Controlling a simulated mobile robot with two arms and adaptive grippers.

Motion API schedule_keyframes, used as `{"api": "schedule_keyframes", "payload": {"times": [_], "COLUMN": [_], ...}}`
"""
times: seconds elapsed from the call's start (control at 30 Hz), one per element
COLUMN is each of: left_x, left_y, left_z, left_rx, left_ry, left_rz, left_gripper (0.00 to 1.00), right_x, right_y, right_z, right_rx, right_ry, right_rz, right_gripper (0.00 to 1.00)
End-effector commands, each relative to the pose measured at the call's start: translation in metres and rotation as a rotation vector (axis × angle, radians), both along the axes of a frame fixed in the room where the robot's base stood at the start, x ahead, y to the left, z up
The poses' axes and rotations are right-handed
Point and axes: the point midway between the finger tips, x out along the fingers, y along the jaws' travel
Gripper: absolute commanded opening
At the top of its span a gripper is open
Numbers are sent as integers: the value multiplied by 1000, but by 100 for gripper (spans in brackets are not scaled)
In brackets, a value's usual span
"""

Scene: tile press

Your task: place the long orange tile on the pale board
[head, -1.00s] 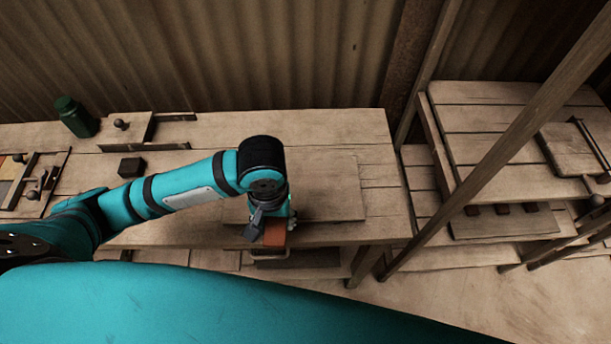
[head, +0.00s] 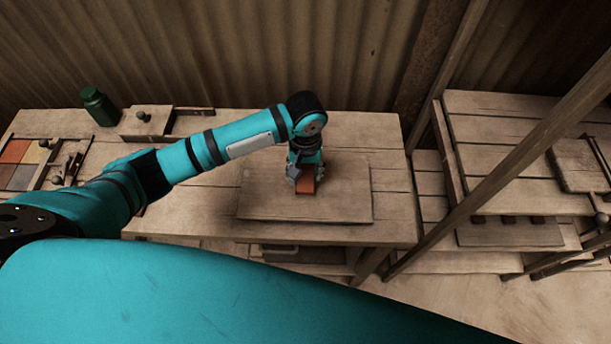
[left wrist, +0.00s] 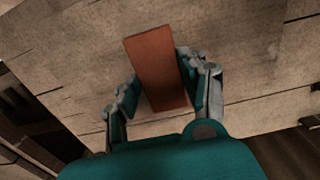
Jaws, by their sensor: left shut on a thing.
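The long orange tile (head: 305,187) is in my left gripper (head: 306,178), over the middle of the pale board (head: 345,205). The board lies flat on the workbench near its right front. In the left wrist view the tile (left wrist: 157,62) sits lengthwise between the two fingers of the gripper (left wrist: 160,88), which are shut on its sides, and its far end sticks out past them. A pale wooden surface shows beneath it. I cannot tell whether the tile touches the board or hangs just above it. My right gripper is out of view.
A tray of coloured tiles (head: 14,150) lies at the bench's left end. A green jar (head: 100,108) and a wooden plate with a knob (head: 143,122) stand at the back left. A wooden rack (head: 520,145) with a slanting post stands to the right. The board around the tile is bare.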

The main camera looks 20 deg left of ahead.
Motion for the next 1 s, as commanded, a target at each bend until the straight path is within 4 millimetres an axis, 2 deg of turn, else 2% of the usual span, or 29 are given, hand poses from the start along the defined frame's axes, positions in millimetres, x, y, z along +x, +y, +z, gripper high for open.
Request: {"api": "schedule_keyframes", "payload": {"times": [0.23, 0.6, 0.63, 0.8, 1.0], "left_x": [2, 2, 2, 2, 2], "left_y": [1, 0, 1, 1, 1], "left_z": [-31, -37, -37, -37, -37], "left_rx": [3, 1, 2, 2, 2], "left_ry": [0, -2, -2, -2, -2], "left_rz": [1, 1, 1, 1, 1], "left_gripper": [8, 8, 45, 67, 67], "right_x": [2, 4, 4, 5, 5], "right_y": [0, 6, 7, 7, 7], "right_z": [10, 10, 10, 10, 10], "right_rx": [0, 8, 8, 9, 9], "right_ry": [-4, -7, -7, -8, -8], "right_rz": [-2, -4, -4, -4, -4], "right_gripper": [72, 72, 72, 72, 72]}}
